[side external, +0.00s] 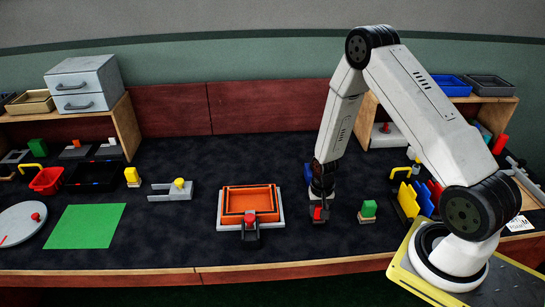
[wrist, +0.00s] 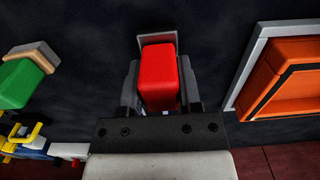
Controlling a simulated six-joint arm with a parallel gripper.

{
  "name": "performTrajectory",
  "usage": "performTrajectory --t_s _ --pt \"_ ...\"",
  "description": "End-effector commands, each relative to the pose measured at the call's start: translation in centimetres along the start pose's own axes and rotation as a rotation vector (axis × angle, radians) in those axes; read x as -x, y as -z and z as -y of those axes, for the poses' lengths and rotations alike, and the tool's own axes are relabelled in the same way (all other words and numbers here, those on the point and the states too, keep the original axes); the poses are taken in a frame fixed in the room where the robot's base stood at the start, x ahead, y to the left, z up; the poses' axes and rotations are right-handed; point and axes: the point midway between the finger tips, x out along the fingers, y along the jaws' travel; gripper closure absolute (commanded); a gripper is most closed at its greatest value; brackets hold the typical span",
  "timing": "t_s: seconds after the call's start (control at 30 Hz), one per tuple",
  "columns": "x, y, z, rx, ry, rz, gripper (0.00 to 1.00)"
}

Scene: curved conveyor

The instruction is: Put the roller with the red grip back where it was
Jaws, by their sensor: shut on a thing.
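My gripper (side external: 320,206) points down, low over the dark mat, between the orange tray and a green-gripped piece. In the wrist view my gripper (wrist: 160,92) is shut on the red grip (wrist: 160,75), with one finger on each side. The red grip also shows in the side view (side external: 318,213). A grey edge of the roller (wrist: 143,40) shows past the grip; the rest of it is hidden beneath. I cannot tell whether it touches the mat.
The orange tray (side external: 224,200) in its grey frame stands just left of my gripper. The green-gripped piece (side external: 368,209) stands close on the right. Yellow and blue upright plates (side external: 409,198) stand farther right. A green sheet (side external: 85,227) lies far left. The mat behind the tray is clear.

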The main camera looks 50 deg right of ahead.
Motion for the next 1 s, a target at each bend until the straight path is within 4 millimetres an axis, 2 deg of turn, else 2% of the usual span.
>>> performTrajectory --t_s 0.37,0.4,0.47,0.5,1.0 --pt "-0.26 0.02 0.01 0.0 0.0 0.0 1.0" --pt "-0.31 0.01 0.01 0.0 0.0 0.0 0.53" --pt "-0.28 0.02 0.01 0.0 0.0 0.0 0.34" --pt "-0.28 0.01 0.01 0.0 0.0 0.0 0.21" --pt "0.1 0.01 0.0 0.0 0.0 -0.001 0.21"
